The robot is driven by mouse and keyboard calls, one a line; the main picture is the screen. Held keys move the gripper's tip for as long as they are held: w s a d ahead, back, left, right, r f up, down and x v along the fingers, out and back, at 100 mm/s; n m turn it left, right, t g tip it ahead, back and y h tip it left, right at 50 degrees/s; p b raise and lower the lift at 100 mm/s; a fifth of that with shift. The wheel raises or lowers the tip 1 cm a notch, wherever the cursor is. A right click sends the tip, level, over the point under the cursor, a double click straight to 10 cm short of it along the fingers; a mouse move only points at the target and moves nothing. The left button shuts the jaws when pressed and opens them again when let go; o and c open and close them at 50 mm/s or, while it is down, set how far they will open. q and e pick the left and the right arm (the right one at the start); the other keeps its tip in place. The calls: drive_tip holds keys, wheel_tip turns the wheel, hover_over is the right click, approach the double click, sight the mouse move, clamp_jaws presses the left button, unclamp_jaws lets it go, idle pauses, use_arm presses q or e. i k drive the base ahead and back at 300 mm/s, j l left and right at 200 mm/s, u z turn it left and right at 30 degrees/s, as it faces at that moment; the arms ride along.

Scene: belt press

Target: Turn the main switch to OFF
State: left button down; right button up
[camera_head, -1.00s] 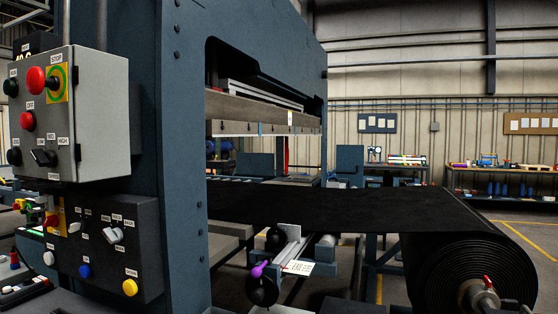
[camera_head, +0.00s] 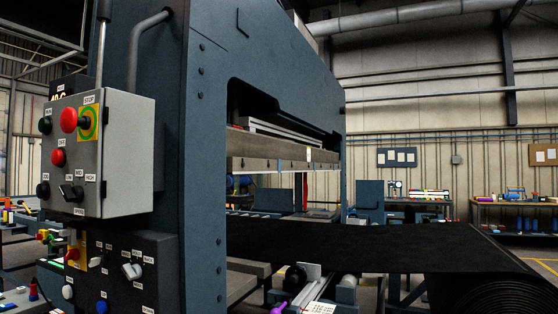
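A red rotary handle on a yellow plate (camera_head: 73,254), which looks like the main switch, sits at the upper left of the dark lower control box (camera_head: 120,285). Its labels are too small to read, so I cannot tell its position. A grey selector knob (camera_head: 132,271) with small labels is to its right on the same box. Neither of my grippers is in view.
The grey upper control box (camera_head: 125,150) carries a red STOP button (camera_head: 69,120), a red OFF button (camera_head: 58,157) and a speed selector (camera_head: 72,193). The blue press frame (camera_head: 190,120) stands behind. A black belt (camera_head: 350,245) runs right to a roll.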

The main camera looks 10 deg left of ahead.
sight(73, 253)
drive_tip(key=u, duration=1.45)
